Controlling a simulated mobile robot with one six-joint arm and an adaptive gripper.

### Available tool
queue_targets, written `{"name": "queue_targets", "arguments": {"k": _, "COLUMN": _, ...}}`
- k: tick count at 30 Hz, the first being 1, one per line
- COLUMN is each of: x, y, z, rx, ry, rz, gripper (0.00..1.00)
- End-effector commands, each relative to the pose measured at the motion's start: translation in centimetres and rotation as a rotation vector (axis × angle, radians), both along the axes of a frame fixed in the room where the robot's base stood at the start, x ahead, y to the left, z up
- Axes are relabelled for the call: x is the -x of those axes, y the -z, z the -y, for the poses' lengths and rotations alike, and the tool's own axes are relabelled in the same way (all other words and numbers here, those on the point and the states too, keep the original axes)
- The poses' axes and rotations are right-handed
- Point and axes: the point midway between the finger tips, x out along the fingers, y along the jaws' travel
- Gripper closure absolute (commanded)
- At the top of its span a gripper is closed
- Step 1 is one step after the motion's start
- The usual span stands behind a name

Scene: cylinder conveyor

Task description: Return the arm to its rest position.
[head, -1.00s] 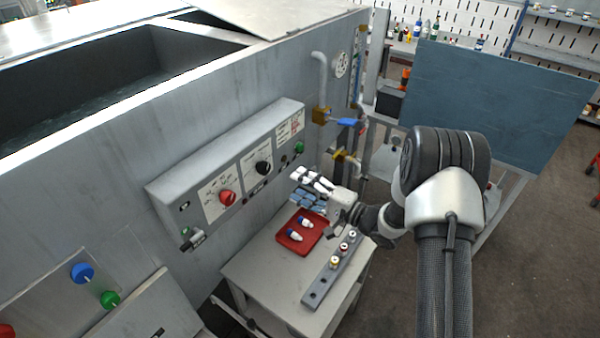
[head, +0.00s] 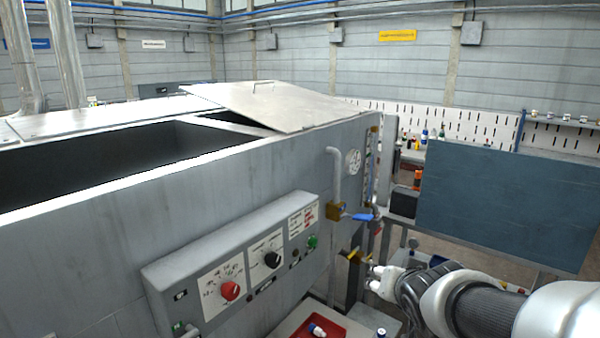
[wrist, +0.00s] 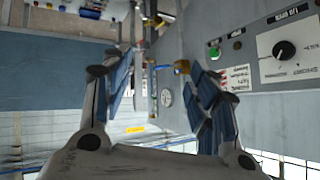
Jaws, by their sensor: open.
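My gripper (head: 371,278) shows in the head view at the lower right, at the end of my arm, which reaches in from the bottom right corner. It is beside the valve pipes at the right end of the grey machine (head: 90,240). In the wrist view, the two fingers of my gripper (wrist: 160,70) are spread wide apart with nothing between them. The machine's control panel (head: 240,262), with a red knob and a black knob, is left of my gripper in the head view.
A blue-handled valve (head: 352,215) is above my gripper. A dark blue board (head: 505,210) stands at the right, behind my arm.

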Motion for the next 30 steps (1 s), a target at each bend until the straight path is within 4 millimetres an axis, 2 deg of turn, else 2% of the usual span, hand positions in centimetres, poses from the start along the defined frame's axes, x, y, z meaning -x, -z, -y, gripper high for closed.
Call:
{"name": "queue_targets", "arguments": {"k": 1, "x": 2.8, "y": 0.5, "z": 0.1, "rx": 0.037, "ry": 0.001, "rz": -0.038, "gripper": 0.46}}
{"name": "queue_targets", "arguments": {"k": 4, "x": 8.7, "y": 1.8, "z": 0.1, "rx": 0.099, "ry": -0.022, "rz": -0.158, "gripper": 0.46}}
{"name": "queue_targets", "arguments": {"k": 9, "x": 18.5, "y": 5.0, "z": -1.6, "rx": 0.143, "ry": -0.135, "rz": -0.348, "gripper": 0.46}}
{"name": "queue_targets", "arguments": {"k": 13, "x": 23.8, "y": 6.9, "z": -3.1, "rx": 0.148, "ry": -0.236, "rz": -0.445, "gripper": 0.46}}
{"name": "queue_targets", "arguments": {"k": 15, "x": 25.6, "y": 7.6, "z": -3.7, "rx": 0.147, "ry": -0.277, "rz": -0.477, "gripper": 0.46}}
{"name": "queue_targets", "arguments": {"k": 18, "x": 26.9, "y": 8.0, "z": -4.2, "rx": 0.146, "ry": -0.309, "rz": -0.502, "gripper": 0.46}}
{"name": "queue_targets", "arguments": {"k": 30, "x": 27.1, "y": 8.0, "z": -4.2, "rx": 0.146, "ry": -0.315, "rz": -0.508, "gripper": 0.46}}
